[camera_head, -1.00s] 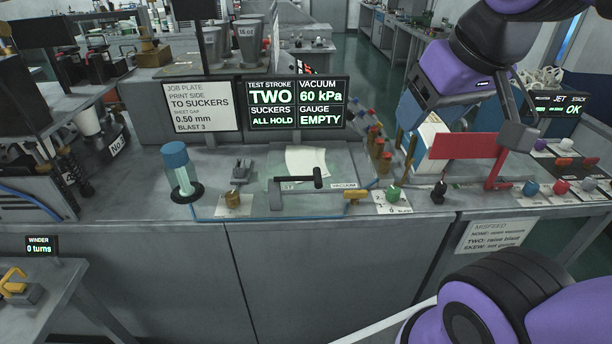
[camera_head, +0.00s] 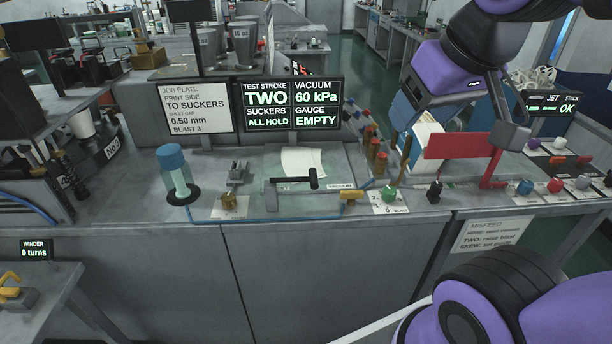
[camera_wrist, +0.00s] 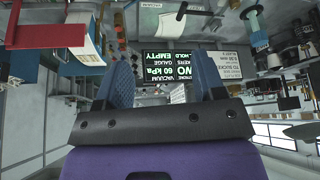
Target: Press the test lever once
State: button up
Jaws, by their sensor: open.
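The test lever (camera_head: 295,182) is a black bar with a thick, dark end at its right. It lies about level over the front middle of the grey bench, in front of a white sheet (camera_head: 303,162). The display (camera_head: 292,104) behind it reads test stroke TWO, vacuum 60 kPa, suckers ALL HOLD, gauge EMPTY. My gripper (camera_head: 403,108) is up at the right of the head view, well away from the lever, its tips partly lost against the background. In the wrist view my gripper (camera_wrist: 163,88) shows two blue fingers apart with nothing between them.
A yellow vacuum handle (camera_head: 352,196) and a green knob (camera_head: 389,193) stand right of the lever. A red flag (camera_head: 457,146) rises further right. A blue-capped cylinder (camera_head: 173,170) and a small brass-based fixture (camera_head: 229,203) stand left. Space above the lever looks clear.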

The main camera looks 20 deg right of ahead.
jog(key=shift+w, duration=0.1)
jog(key=c, duration=0.6)
jog(key=shift+w+a+r+n, duration=0.1)
jog(key=shift+w+n, duration=0.2)
jog(key=shift+n, duration=0.2)
jog(key=c, duration=0.4)
jog(key=w+n, duration=0.2)
jog(key=w+a+n+g, duration=0.1)
jog(key=w+n, duration=0.1)
jog(key=n, duration=0.1)
jog(key=w+n+g+h, duration=0.1)
jog(key=w+n, duration=0.1)
jog(key=n, duration=0.1)
jog(key=shift+w+a, duration=0.2)
jog(key=shift+a, duration=0.1)
grip_shut()
jog(key=w+a+f+n+g, duration=0.2)
jog(key=w+f+n, duration=0.3)
jog(key=w+n, duration=0.3)
jog(key=w+a+f+n+g+h, duration=0.1)
jog(key=w+a+f+n, duration=0.3)
jog(key=w+n, duration=0.5)
jog(key=f+n+g, duration=0.1)
jog(key=n, duration=0.5)
jog(key=shift+w+a, duration=0.15)
jog(key=shift+a, duration=0.1)
